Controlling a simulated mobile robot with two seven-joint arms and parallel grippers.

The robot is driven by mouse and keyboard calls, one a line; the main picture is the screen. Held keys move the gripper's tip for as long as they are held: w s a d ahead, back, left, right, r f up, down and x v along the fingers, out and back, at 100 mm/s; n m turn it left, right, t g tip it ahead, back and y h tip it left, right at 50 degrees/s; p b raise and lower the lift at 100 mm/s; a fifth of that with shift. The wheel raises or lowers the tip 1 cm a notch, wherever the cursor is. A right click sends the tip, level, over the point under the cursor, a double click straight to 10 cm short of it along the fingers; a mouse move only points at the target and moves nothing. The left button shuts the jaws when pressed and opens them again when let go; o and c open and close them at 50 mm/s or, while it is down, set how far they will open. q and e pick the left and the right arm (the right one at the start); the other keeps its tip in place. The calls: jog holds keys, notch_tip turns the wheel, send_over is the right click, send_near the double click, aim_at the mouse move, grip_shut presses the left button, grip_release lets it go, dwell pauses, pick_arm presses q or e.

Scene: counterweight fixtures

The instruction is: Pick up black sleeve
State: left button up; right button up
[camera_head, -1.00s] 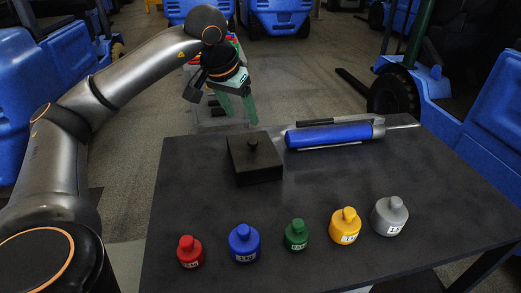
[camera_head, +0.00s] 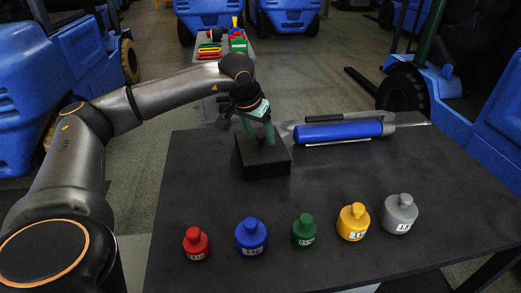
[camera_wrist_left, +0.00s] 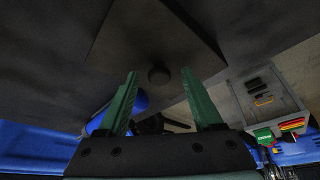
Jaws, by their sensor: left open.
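A black block (camera_head: 265,161) with a small knob on top stands at the back left of the dark table (camera_head: 330,190). It also shows in the left wrist view (camera_wrist_left: 160,40), with its round knob (camera_wrist_left: 158,76) between my fingertips. My left gripper (camera_head: 259,133) has green fingers, points down over the block and is open and empty. I cannot tell whether its fingers touch the knob. A dark bar (camera_head: 322,119) lies behind a blue cylinder (camera_head: 338,132). I cannot tell for sure which black thing is the sleeve. My right gripper is not in view.
Red (camera_head: 196,244), blue (camera_head: 251,238), green (camera_head: 304,230), yellow (camera_head: 353,222) and grey (camera_head: 399,214) weights stand along the front. A tray of coloured and black pieces (camera_wrist_left: 265,98) is beyond the table. Blue vehicles (camera_head: 450,90) surround it. The table's middle is clear.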

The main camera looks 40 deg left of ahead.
pick_arm(q)
grip_shut()
dwell(0.4)
jog(key=shift+r, duration=0.1)
